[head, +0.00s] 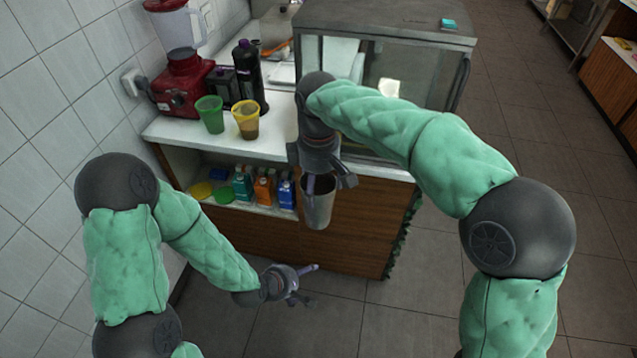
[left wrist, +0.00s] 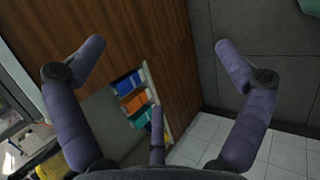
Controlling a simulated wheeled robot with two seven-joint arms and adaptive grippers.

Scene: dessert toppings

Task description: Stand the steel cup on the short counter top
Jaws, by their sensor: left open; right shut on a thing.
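The steel cup (head: 317,207) is held upright in my right gripper (head: 321,182), which is shut on it near the rim. The cup hangs in front of the counter, apart from the top as far as I can tell. The short counter top (head: 274,145) is the white surface at the left, behind the cup. My left gripper (head: 300,283) is low in front of the cabinet, open and empty. Its spread fingers also show in the left wrist view (left wrist: 157,90), facing the wooden cabinet front.
A green cup (head: 210,115), a yellow cup (head: 247,122), a dark bottle (head: 247,75) and a red blender (head: 184,82) stand on the counter top. A glass display case (head: 385,30) stands at the right. Several bottles (head: 264,190) fill the shelf below. Some bare counter lies near the front edge.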

